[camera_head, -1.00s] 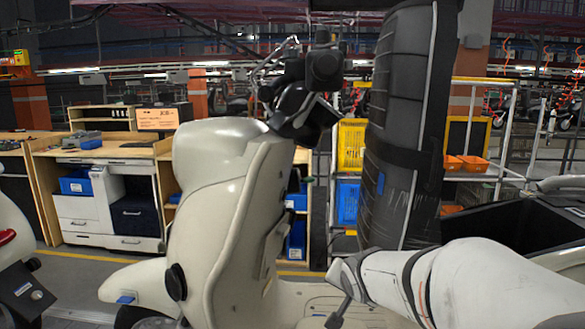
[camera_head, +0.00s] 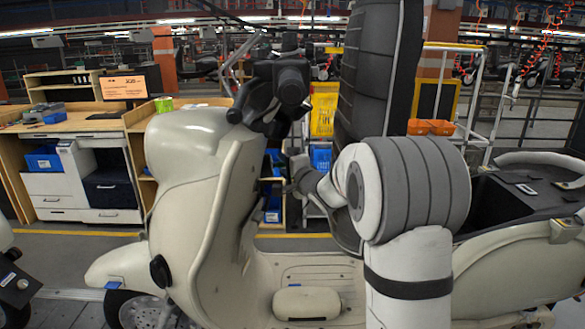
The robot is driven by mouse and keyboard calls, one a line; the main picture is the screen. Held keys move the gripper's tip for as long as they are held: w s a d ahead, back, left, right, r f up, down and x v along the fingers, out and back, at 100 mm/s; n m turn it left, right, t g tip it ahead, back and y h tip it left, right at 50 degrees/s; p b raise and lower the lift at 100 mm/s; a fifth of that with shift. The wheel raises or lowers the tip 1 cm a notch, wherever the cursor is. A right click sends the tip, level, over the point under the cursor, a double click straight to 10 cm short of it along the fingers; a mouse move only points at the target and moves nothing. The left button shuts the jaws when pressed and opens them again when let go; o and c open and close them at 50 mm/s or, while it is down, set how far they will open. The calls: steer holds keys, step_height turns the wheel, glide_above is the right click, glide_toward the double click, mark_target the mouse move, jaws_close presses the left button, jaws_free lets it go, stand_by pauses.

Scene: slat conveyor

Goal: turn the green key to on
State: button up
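A cream scooter (camera_head: 190,190) stands on the line, with its dark handlebar (camera_head: 275,92) at the top of the front shield. I cannot make out the green key; the inner side of the shield below the handlebar is mostly turned away and dark. My white and grey arm reaches up from the bottom and bends left over the footboard. My gripper (camera_head: 297,170) is small in the picture, just right of the inner shield and below the handlebar. I cannot tell whether it touches anything or whether its fingers are open.
The scooter's open dark seat compartment (camera_head: 495,205) is at the right. A workbench (camera_head: 85,122) stands at the back left, with yellow (camera_head: 323,112) and blue bins behind the scooter. Part of another scooter shows at the left edge.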

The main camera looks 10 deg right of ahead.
mark_target(280, 163)
steer(key=x, duration=0.3)
jaws_close()
stand_by(0.5)
steer(key=shift+r+p, duration=0.2)
steer(key=shift+p, duration=0.85)
steer(key=m+g+p, duration=0.1)
steer(key=g+p, duration=0.1)
steer(key=p, duration=0.6)
steer(key=shift+f+h+p, duration=0.2)
steer(key=shift+h+p, duration=0.2)
steer(key=shift+f+p, duration=0.15)
steer(key=shift+p, duration=0.25)
